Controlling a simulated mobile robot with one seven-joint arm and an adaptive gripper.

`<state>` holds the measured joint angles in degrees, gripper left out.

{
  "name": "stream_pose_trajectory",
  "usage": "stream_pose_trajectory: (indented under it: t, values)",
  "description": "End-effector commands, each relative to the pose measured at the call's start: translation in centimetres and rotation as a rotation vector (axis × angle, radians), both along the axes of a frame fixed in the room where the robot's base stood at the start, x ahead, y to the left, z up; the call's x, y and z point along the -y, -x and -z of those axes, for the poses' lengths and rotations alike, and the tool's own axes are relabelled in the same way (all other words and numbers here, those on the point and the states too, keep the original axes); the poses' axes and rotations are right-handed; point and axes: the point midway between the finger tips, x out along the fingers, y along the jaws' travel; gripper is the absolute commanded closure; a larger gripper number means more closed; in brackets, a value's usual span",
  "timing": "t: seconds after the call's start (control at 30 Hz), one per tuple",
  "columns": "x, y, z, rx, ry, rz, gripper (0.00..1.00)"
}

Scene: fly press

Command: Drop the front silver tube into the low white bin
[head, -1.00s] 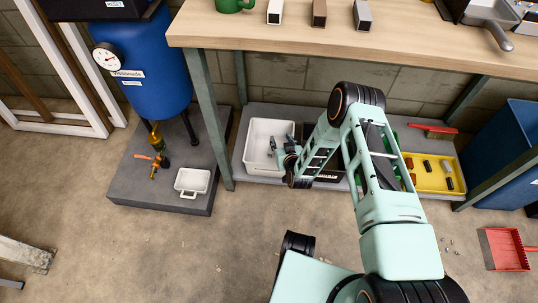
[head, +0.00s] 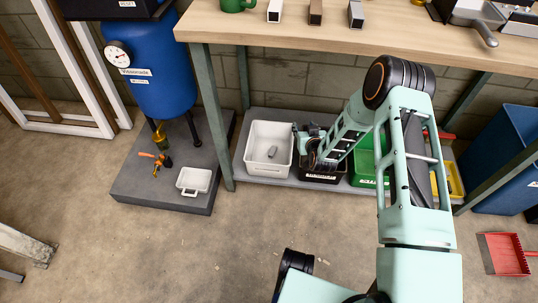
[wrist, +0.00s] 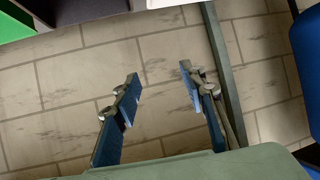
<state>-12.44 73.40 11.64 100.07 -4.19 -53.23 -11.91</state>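The low white bin (head: 258,138) stands on the grey shelf under the bench, at its left end. A short silver-grey tube (head: 272,152) lies inside it on the bin floor. My gripper (head: 297,137) is just right of the bin, near its right wall, and partly blends with my arm. In the wrist view my gripper (wrist: 160,92) has its two blue fingers spread wide with nothing between them, facing a block wall.
A dark bin (head: 320,178), a green bin (head: 363,178) and a yellow bin (head: 456,185) stand right of the white one, partly behind my arm. Tubes (head: 356,14) lie on the bench (head: 400,40). A green bench leg (head: 218,130) stands left of the white bin.

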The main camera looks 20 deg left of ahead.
Motion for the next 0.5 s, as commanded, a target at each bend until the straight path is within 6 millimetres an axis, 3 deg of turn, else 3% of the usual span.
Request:
stream_pose_trajectory:
  t: [0.3, 0.5]
  values:
    - [3.1, -2.4, -5.0, 0.003, 0.001, 0.048, 0.62]
    - [4.5, -3.1, -7.1, 0.001, 0.002, 0.071, 0.62]
